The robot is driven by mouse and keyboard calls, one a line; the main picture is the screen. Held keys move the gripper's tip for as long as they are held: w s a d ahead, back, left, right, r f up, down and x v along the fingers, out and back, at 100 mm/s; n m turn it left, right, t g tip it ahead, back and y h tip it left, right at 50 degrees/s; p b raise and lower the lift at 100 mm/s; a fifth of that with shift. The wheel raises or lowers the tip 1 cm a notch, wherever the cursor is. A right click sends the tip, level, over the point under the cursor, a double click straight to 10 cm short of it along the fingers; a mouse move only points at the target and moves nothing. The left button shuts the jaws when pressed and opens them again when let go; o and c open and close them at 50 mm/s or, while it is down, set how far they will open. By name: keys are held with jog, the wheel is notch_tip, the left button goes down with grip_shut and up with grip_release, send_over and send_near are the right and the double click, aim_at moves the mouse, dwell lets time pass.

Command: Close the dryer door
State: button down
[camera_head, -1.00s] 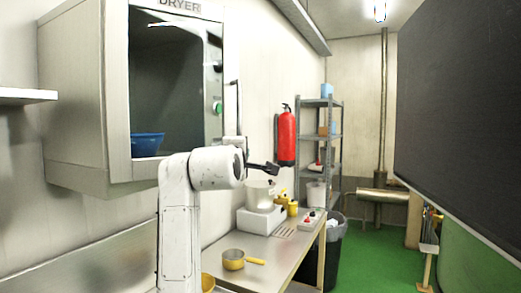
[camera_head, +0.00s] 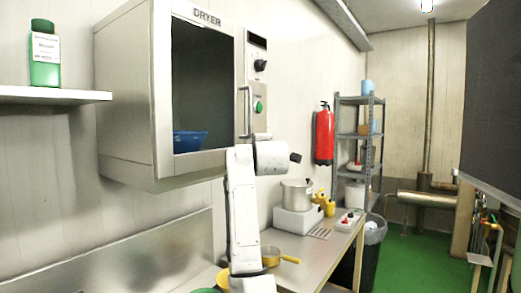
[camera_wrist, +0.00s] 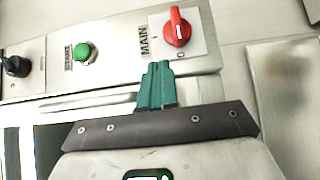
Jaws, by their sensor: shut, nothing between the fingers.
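The dryer (camera_head: 125,95) is a pale metal cabinet on the left wall. Its door (camera_head: 163,90) has a dark window and a vertical bar handle (camera_head: 245,112). The door lies across the front and looks shut or nearly so; I cannot tell whether it is fully flush. A blue bowl (camera_head: 190,141) shows dimly behind the window. My gripper (camera_head: 295,157) is below and right of the handle. In the wrist view its green fingers (camera_wrist: 157,84) are together and empty, in front of the control panel, between the handle bar (camera_wrist: 85,101) and the red MAIN knob (camera_wrist: 178,28).
A green button (camera_wrist: 83,53) and a black knob (camera_wrist: 15,66) are on the panel. A shelf (camera_head: 50,96) holds a green bottle (camera_head: 45,60). A dark panel (camera_head: 492,100) hangs at right.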

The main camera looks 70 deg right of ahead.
jog(key=shift+a, duration=0.1)
jog(key=b+v, duration=0.3)
jog(key=v, duration=0.7)
jog(key=shift+s+a+b, duration=0.2)
jog(key=shift+a+b, duration=0.1)
jog(key=shift+b, duration=0.05)
